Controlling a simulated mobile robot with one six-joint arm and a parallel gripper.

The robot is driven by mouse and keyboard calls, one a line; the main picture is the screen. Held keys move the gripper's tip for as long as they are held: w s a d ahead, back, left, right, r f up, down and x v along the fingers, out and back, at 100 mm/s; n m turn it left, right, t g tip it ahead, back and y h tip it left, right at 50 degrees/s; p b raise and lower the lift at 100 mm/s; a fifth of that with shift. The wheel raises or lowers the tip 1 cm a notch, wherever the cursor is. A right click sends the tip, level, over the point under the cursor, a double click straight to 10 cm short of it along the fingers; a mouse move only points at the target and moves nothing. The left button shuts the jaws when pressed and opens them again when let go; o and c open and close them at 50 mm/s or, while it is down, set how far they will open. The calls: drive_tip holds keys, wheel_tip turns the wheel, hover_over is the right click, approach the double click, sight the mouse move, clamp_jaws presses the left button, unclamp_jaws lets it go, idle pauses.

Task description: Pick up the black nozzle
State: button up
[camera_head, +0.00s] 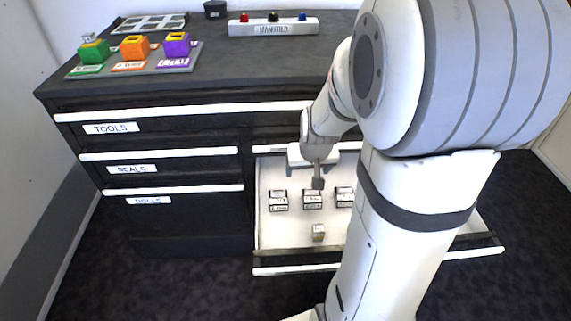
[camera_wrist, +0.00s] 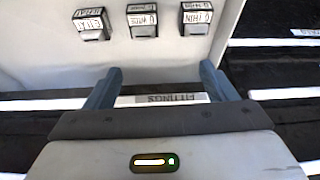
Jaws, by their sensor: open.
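My gripper (camera_head: 318,180) points down over an open drawer (camera_head: 268,232); in the wrist view its two fingers (camera_wrist: 160,82) are apart with nothing between them. I cannot tell for certain which thing is the black nozzle. A short black round object (camera_head: 215,9) stands at the back of the cabinet top. In the drawer are black labelled blocks: a left one (camera_head: 278,200), a middle one (camera_head: 312,199) and a right one (camera_head: 344,196). Three such blocks also show in the wrist view, at left (camera_wrist: 91,24), middle (camera_wrist: 142,19) and right (camera_wrist: 195,17). My arm hides the drawer's right part.
A small grey-yellow block (camera_head: 318,232) lies near the drawer's front. On the cabinet top, a grey tray (camera_head: 72,71) bears green, orange and purple blocks, and a white manifold (camera_head: 273,28) has red, black and blue fittings. Closed drawers (camera_head: 190,128) are at left.

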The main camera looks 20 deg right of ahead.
drive_tip(key=b, duration=0.4)
hover_over(312, 192)
drive_tip(key=s+a, duration=0.1)
drive_tip(key=s, duration=0.2)
drive_tip(key=shift+m, duration=0.3)
drive_tip(key=f, duration=0.9)
drive_tip(key=shift+w+a+f, duration=0.1)
drive_tip(key=shift+w+f, duration=0.05)
drive_tip(key=shift+w, duration=0.05)
drive_tip(key=b+x, duration=0.1)
drive_tip(key=x, duration=0.1)
drive_tip(key=b+x, duration=0.1)
drive_tip(key=x, duration=0.4)
drive_tip(key=shift+w+d+f+b, duration=0.15)
drive_tip(key=shift+d+f+b, duration=0.15)
drive_tip(key=shift+d+b, duration=0.1)
drive_tip(key=c, duration=1.1)
